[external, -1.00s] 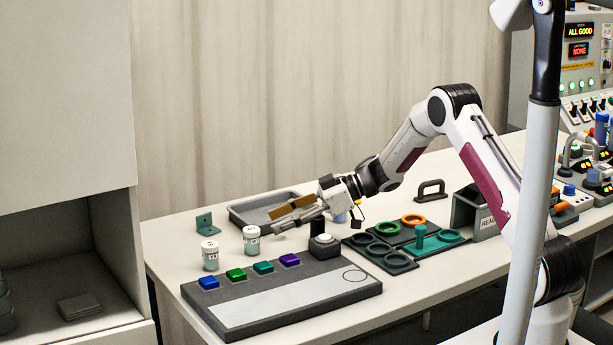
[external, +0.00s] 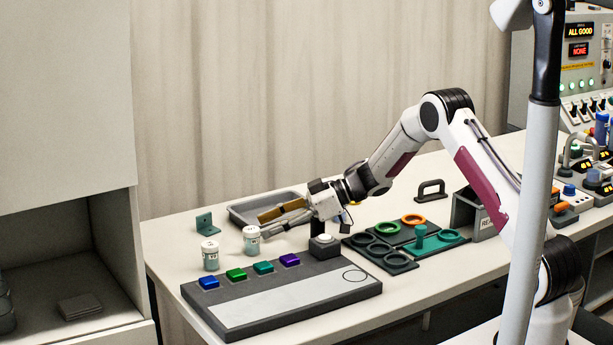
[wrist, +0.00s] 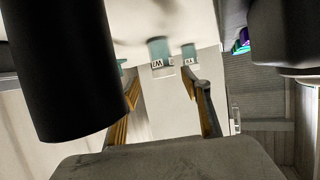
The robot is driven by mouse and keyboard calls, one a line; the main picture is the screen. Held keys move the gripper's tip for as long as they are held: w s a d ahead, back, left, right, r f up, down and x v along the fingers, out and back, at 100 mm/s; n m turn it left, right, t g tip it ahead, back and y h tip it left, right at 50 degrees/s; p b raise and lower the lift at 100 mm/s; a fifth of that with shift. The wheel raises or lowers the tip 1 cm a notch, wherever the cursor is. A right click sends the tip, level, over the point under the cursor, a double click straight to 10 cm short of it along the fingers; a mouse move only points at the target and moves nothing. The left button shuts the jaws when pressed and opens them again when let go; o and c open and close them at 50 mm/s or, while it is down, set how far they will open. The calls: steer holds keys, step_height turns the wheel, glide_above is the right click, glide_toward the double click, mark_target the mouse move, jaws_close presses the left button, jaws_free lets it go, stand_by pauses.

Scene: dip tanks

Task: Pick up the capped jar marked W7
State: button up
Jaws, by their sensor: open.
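Two white-capped jars stand upright on the table at the left in the external view: one jar (external: 210,256) at the left and another (external: 251,241) to its right. In the wrist view a jar (wrist: 160,50) with a label that seems to read W7 lies ahead, between the lines of my fingers. A second labelled jar (wrist: 189,52) shows to its right; its mark is too small to read surely. My gripper (external: 262,226) is open and empty, tilted low, with its fingertips close to the right-hand jar. Contact cannot be told.
A grey tray (external: 240,213) lies behind the gripper and a teal bracket (external: 204,223) stands behind the jars. A dark panel with coloured buttons (external: 222,319) lies in front. Ring holders (external: 389,261) and a black handle (external: 431,189) are to the right.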

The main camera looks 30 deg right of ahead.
mark_target(255, 229)
steer(key=a, duration=0.3)
steer(key=shift+w+a+f, duration=0.15)
steer(key=shift+w+f, duration=0.2)
steer(key=shift+f, duration=0.05)
steer(key=shift+x, duration=0.8)
steer(key=shift+c, duration=0.3)
steer(key=c, duration=1.2)
